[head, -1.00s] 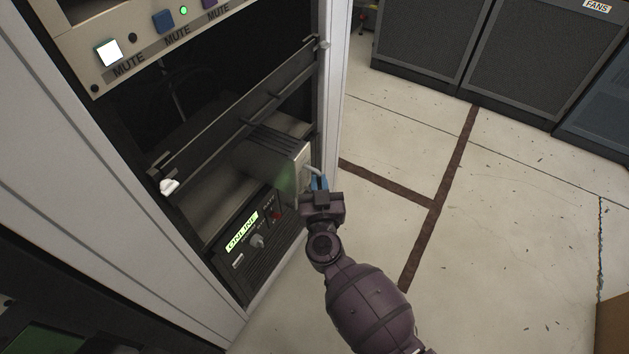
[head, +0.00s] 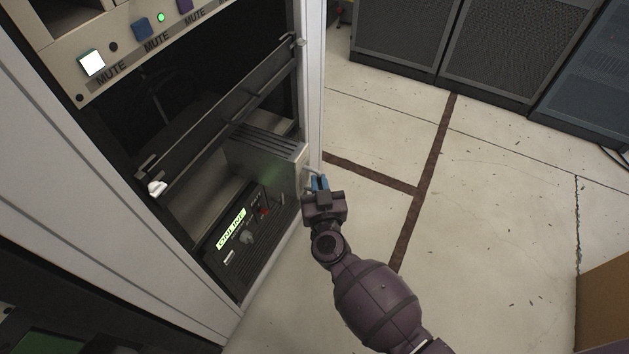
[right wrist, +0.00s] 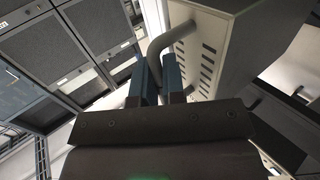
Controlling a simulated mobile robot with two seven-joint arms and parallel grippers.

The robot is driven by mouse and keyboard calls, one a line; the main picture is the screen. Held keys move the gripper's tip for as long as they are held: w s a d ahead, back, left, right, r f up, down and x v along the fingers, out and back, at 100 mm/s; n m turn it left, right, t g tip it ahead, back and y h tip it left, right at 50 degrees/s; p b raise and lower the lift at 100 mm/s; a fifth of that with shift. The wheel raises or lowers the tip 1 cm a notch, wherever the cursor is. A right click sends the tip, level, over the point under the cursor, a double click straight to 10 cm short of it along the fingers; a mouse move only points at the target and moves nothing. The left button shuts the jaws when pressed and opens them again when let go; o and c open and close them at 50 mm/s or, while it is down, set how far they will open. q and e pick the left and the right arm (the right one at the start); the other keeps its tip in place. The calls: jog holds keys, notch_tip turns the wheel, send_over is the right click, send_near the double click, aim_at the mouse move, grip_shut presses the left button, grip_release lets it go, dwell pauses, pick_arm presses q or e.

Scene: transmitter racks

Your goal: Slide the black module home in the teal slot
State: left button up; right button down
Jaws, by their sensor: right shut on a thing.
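The module (head: 268,158) is a box with a grey metal side and a dark ribbed top. It sits partly in the rack opening, below a slanted black bar and above the lit ONLINE panel. Its front end sticks out near the right post. My right gripper (head: 318,184) has blue fingers shut on the module's front handle. In the right wrist view the fingers (right wrist: 159,78) close around the curved grey handle (right wrist: 166,44), beside the slotted module face (right wrist: 208,62). I cannot make out any teal slot; the rack's inside is dark. My left gripper is not in view.
The ONLINE panel (head: 242,232) with knobs is just below the module. The slanted black bar (head: 222,122) crosses the opening above it. The white rack post (head: 312,90) stands close on the right. The floor (head: 480,220) right of my arm is clear; dark cabinets stand behind.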

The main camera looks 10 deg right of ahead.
jog(key=s+d+p, duration=0.2)
jog(key=s+d, duration=0.4)
jog(key=d, duration=0.3)
jog(key=shift+d+r+p, duration=0.2)
jog(key=shift+r+p, duration=0.05)
jog(key=shift+p, duration=0.05)
dwell(1.7)
